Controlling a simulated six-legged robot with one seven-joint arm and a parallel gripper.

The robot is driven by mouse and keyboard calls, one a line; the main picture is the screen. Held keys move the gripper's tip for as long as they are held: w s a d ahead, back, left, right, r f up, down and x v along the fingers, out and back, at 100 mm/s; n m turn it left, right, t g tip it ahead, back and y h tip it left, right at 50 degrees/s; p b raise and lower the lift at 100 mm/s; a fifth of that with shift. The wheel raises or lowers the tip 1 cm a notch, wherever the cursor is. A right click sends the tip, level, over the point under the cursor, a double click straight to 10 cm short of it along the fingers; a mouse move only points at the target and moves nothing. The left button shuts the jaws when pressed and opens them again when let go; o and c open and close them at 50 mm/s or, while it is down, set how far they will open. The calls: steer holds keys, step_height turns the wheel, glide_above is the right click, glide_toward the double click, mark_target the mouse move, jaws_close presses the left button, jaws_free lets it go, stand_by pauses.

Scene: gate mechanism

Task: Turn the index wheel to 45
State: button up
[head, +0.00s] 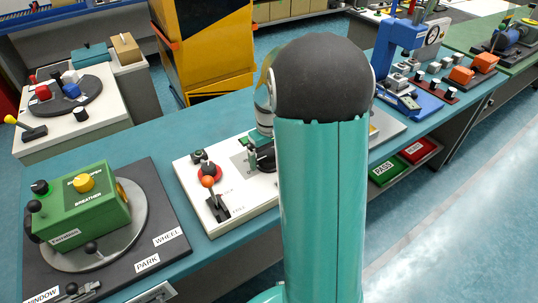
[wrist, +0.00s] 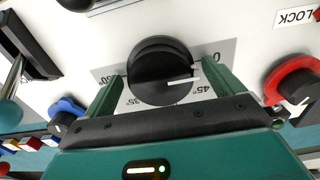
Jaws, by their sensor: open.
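The index wheel (wrist: 160,72) is a round black knob with a white pointer line, on a grey scale plate in the wrist view. The pointer faces right, between the 0 mark and the 45° mark. Other marks to the left are partly hidden and hard to read. My gripper (wrist: 166,78) is open, with one green finger on each side of the knob. I cannot tell whether the fingers touch it.
In the wrist view, a red-based black knob (wrist: 297,86) is close on the right, near a LOCK label (wrist: 296,17). A blue-based knob (wrist: 65,117) and a black slotted block (wrist: 28,48) are on the left. A green box (head: 80,210) stands left in the head view.

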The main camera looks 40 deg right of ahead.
steer(key=c, duration=1)
steer(key=shift+o, duration=0.2)
steer(key=shift+m, duration=0.3)
steer(key=m, duration=0.4)
steer(key=shift+m, duration=2.2)
steer(key=o, duration=1)
steer(key=shift+c, duration=0.2)
